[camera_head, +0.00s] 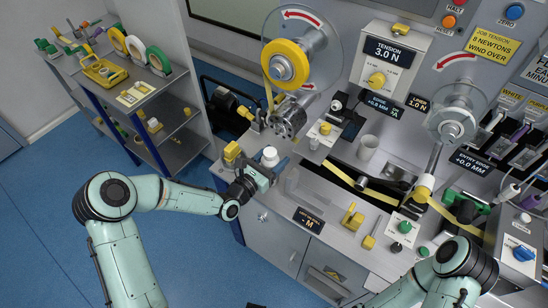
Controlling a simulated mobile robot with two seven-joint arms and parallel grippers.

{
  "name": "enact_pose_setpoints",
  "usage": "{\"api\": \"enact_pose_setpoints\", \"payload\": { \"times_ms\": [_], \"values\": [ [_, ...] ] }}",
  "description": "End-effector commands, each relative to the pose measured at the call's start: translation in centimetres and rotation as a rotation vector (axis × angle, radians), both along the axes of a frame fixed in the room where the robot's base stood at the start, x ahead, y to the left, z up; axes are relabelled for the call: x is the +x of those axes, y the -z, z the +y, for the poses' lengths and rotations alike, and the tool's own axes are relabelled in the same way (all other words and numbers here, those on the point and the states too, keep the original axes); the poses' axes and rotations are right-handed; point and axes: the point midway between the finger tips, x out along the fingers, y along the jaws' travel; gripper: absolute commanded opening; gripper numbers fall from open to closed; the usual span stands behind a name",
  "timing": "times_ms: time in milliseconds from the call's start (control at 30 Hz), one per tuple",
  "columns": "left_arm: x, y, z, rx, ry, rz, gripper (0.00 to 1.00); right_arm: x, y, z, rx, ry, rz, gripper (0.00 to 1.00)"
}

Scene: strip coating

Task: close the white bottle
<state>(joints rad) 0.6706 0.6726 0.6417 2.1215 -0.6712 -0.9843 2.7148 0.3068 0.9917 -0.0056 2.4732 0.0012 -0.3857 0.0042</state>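A small white bottle (269,155) with a rounded top stands upright at the left front of the worktop. My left gripper (260,175) is directly at the bottle, its fingers over or around the lower part. The fingers hide that part, and I cannot tell whether they grip it. No separate cap can be made out for certain; a green round piece (404,226) sits on a white plate to the right. My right arm comes in at the lower right, and its gripper is not visible.
A yellow strip (365,188) runs across the bench from the yellow reel (285,63). A yellow stand (352,217) is near the front. A tool shelf (125,75) is at the left, with open blue floor before it.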

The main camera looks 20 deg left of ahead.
Motion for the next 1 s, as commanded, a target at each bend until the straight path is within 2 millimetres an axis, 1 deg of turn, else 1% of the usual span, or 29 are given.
{"api": "enact_pose_setpoints", "payload": {
  "times_ms": [33,67,333,433,467,567,800,900,1000],
  "values": [
    [0.0,0.0,0.0,0.000,0.000,0.001,0.78,0.0,0.0,0.0,0.000,0.000,0.000,0.73],
    [0.0,0.0,0.0,0.000,0.000,0.001,0.87,0.0,0.0,0.0,0.000,0.000,0.000,0.73],
    [0.0,0.0,0.0,0.000,0.000,0.001,0.87,0.0,0.0,0.0,0.000,0.001,0.000,0.73],
    [0.0,-0.6,0.0,0.001,0.001,0.000,0.87,0.2,-0.4,0.0,-0.001,0.001,-0.002,0.73],
    [-0.3,-0.4,0.1,0.001,0.000,0.002,0.87,0.1,-0.3,0.0,0.000,0.000,-0.001,0.73],
    [-1.6,-0.2,0.8,0.002,-0.002,0.002,0.87,0.0,0.0,0.0,0.000,0.001,0.000,0.73],
    [-6.4,-0.2,3.0,0.002,-0.003,0.005,0.87,-0.1,0.3,0.0,-0.001,0.000,0.002,0.73],
    [-8.2,-0.3,3.8,0.002,-0.003,0.004,0.87,-0.1,0.2,0.0,-0.001,0.000,0.002,0.73],
    [-9.5,-0.3,4.4,0.002,-0.003,0.002,0.87,-0.1,0.1,0.0,0.000,0.001,0.001,0.73]
  ]
}}
